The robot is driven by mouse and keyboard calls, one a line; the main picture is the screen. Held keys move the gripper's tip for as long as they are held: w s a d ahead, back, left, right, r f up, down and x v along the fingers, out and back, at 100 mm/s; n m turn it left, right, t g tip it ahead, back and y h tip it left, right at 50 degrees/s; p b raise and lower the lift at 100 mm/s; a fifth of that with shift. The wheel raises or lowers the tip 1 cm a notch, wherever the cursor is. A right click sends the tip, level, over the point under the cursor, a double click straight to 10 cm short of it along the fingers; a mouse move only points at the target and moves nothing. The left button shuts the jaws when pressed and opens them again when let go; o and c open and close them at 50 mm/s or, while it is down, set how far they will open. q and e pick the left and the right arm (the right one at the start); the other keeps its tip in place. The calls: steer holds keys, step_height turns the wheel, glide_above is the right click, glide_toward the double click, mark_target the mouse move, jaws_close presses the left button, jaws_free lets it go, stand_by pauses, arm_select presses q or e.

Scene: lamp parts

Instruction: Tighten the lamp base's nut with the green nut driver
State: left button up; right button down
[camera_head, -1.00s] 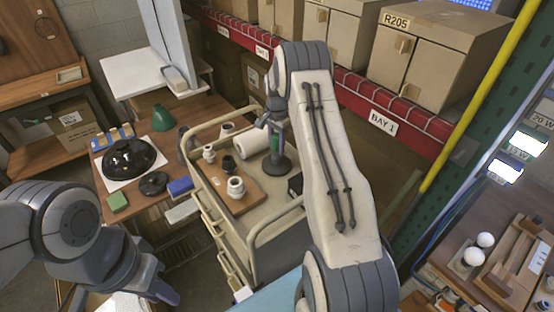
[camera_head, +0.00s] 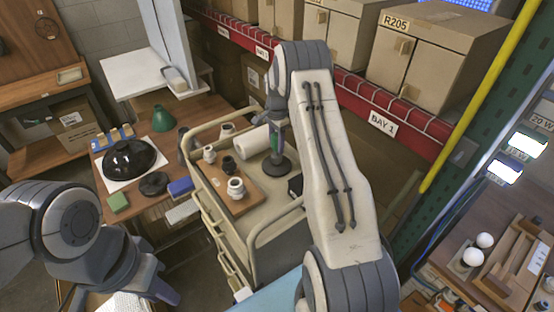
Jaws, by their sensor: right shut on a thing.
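The lamp base (camera_head: 277,167) is a dark round disc with an upright stem, standing on the cart top. The green nut driver (camera_head: 275,144) is upright above the disc, in line with the stem. My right gripper (camera_head: 274,121) is shut on the driver from above and is partly hidden by its own arm. The nut is too small to make out, so I cannot tell whether the driver is seated on it. My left gripper (camera_head: 164,291) is low at the left, away from the cart; its fingers are not clear.
The beige cart (camera_head: 252,232) has raised rails. A wooden board (camera_head: 243,204) on it holds white and black sockets, beside a white roll (camera_head: 254,141). A side table with a black dome (camera_head: 130,157) and green shade (camera_head: 163,118) stands left. Shelf boxes are behind.

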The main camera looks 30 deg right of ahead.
mark_target(276, 134)
steer(key=shift+r+p, duration=0.8)
steer(key=shift+r, duration=0.6)
steer(key=shift+r+p, duration=1.25)
steer(key=shift+r, duration=0.75)
